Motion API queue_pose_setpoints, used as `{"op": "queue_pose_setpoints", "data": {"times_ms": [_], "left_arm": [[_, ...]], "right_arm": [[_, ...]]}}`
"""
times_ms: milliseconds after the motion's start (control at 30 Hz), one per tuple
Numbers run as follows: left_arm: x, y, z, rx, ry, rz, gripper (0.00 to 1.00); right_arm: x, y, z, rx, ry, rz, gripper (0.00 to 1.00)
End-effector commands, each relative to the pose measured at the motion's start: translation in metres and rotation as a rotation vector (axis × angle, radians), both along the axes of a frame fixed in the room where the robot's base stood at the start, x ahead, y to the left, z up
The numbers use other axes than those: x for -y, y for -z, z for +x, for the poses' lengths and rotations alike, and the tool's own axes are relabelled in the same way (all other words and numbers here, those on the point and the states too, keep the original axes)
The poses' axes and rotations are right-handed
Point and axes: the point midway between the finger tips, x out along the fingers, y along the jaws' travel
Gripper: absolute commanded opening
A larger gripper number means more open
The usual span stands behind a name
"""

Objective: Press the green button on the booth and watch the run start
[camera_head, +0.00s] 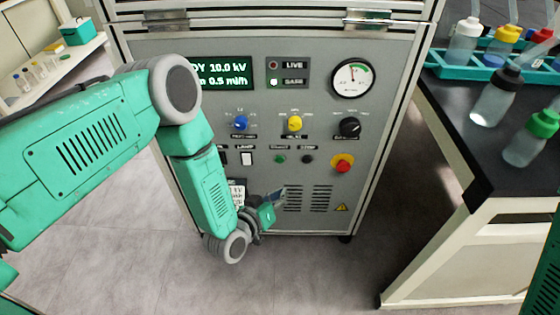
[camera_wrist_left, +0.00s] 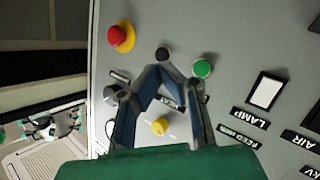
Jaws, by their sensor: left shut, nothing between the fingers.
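The booth (camera_head: 260,120) is a grey panel cabinet in front of me. Its small green button (camera_head: 280,159) sits mid-panel, left of a black button (camera_head: 308,159). In the left wrist view, the green button (camera_wrist_left: 202,68) is right of the black button (camera_wrist_left: 162,54). My left gripper (camera_head: 279,196) is shut and empty, below the green button in the head view. In the wrist view its fingertips (camera_wrist_left: 160,72) appear close to the black button and left of the green one; contact cannot be told. The display (camera_head: 225,74) is partly hidden by my arm.
A red stop knob on yellow (camera_head: 342,165) is right of the buttons. Blue (camera_head: 240,123), yellow (camera_head: 295,123) and black (camera_head: 349,127) knobs sit above. A dark bench (camera_head: 455,150) with bottles stands at the right. Floor at the left is clear.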

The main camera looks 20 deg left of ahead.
Motion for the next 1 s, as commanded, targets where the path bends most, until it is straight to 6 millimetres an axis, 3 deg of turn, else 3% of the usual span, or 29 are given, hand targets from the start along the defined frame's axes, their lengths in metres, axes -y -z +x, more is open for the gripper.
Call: {"op": "queue_pose_setpoints", "data": {"times_ms": [267, 700, 1000], "left_arm": [[-0.005, 0.002, 0.014, 0.001, -0.001, 0.002, 0.00], [-0.021, 0.002, 0.070, 0.000, 0.000, 0.002, 0.00], [-0.025, 0.001, 0.084, -0.002, -0.001, 0.002, 0.00]], "right_arm": [[0.000, 0.008, 0.000, 0.000, -0.001, 0.000, 0.00], [0.000, 0.034, 0.000, 0.000, -0.001, 0.000, 0.00], [0.000, 0.039, 0.000, 0.000, -0.001, 0.001, 0.00]]}}
